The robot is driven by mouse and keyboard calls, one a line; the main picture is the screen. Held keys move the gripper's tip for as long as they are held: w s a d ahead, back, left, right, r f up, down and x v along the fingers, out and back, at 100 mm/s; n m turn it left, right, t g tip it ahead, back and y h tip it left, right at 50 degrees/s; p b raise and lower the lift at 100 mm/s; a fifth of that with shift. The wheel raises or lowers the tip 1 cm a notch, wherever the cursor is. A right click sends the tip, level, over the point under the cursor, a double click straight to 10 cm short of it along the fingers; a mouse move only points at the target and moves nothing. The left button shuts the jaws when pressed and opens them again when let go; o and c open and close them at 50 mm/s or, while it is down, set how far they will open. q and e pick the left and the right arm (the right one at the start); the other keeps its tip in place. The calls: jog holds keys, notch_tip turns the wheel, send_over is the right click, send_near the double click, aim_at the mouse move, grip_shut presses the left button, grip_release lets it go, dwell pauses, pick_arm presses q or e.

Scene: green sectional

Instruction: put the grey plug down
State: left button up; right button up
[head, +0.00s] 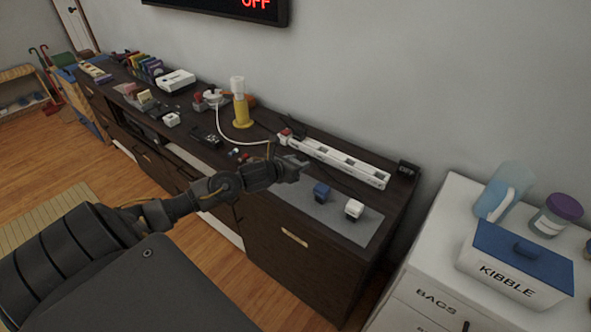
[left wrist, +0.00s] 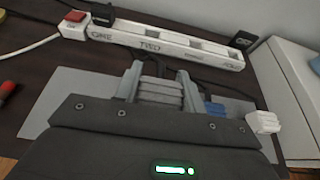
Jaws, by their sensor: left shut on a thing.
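My left gripper (head: 299,168) is over the back left part of a grey mat (head: 338,225) on the dark cabinet. In the left wrist view, the gripper (left wrist: 160,82) is shut on the grey plug (left wrist: 161,94), a ribbed grey block between its fingers. In the head view the plug is hard to tell from the gripper. Whether it touches the mat is unclear. A blue plug (head: 321,191) and a white plug (head: 354,209) stand on the mat to the right; they also show in the wrist view as blue (left wrist: 214,109) and white (left wrist: 264,122). My right gripper is out of view.
A white power strip (head: 345,165) with a red switch (left wrist: 75,16) lies behind the mat. A black box marked OFF (head: 407,171) stands at its right end. A yellow lamp-like object (head: 242,113) is farther left. The mat's front part is clear.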

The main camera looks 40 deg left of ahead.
pick_arm(q)
jog(key=shift+w+a+f, duration=0.4)
jog(key=shift+f, duration=0.2)
jog(key=shift+w+a+f, duration=0.35)
jog(key=shift+f, duration=0.25)
notch_tip(320, 180, down, 3)
jog(key=shift+w+a+f, duration=0.1)
jog(key=shift+f, duration=0.2)
jog(key=o, duration=1)
jog(key=shift+c, duration=0.2)
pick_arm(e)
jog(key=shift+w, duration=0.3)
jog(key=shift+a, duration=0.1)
